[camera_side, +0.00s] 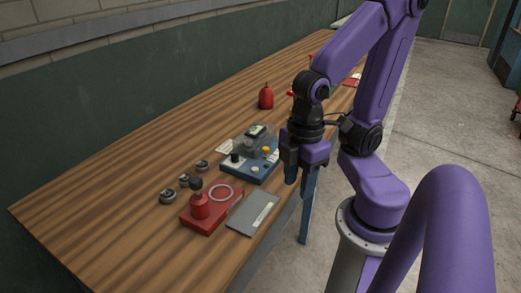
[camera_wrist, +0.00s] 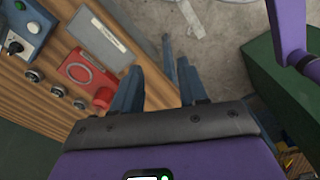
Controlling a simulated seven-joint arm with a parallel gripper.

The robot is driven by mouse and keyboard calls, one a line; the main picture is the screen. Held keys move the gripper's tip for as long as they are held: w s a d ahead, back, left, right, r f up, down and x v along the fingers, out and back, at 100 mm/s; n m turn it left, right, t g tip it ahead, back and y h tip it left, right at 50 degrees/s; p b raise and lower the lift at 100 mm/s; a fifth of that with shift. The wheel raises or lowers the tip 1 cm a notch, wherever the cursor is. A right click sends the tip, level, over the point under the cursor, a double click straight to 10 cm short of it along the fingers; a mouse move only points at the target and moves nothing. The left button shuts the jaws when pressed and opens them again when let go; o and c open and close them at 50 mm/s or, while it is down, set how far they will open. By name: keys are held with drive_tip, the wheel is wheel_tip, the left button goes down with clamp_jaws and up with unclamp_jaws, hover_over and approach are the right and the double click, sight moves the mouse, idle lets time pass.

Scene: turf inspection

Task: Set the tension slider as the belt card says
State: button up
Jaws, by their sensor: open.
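A blue device (camera_side: 262,176) with a black knob, a yellow-orange knob, a pale dial and a clear cover stands on the bench; part of it shows in the wrist view (camera_wrist: 30,27). I cannot tell which part is the tension slider. A small pale card (camera_side: 225,147) lies behind the device, its writing too small to read; I cannot tell if it is the belt card. My gripper (camera_side: 300,178) is open and empty, right of the device near the bench's front edge. In the wrist view, its fingers (camera_wrist: 158,88) are apart with nothing between them.
A red base (camera_side: 190,222) with a knob and ring, a grey labelled plate (camera_side: 243,222) and several round black-and-silver pieces (camera_side: 184,180) lie nearer the camera. A red bottle-like thing (camera_side: 266,97) stands farther back. The near left of the wooden bench (camera_side: 90,215) is clear.

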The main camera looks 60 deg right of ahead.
drive_tip(key=shift+o, duration=0.3)
drive_tip(key=shift+o, duration=0.6)
drive_tip(key=w+d+r+m, duration=0.15)
drive_tip(key=w+m, duration=0.25)
drive_tip(key=w, duration=0.6)
drive_tip(key=m+y, duration=0.3)
drive_tip(key=m, duration=0.5)
hover_over(266, 148)
drive_tip(key=a, duration=0.4)
drive_tip(key=d+m, duration=0.2)
drive_tip(key=d, duration=0.8)
drive_tip(key=x, duration=1.7)
drive_tip(key=shift+s+a+r, duration=0.15)
drive_tip(key=shift+a, duration=0.1)
drive_tip(key=shift+c, duration=0.3)
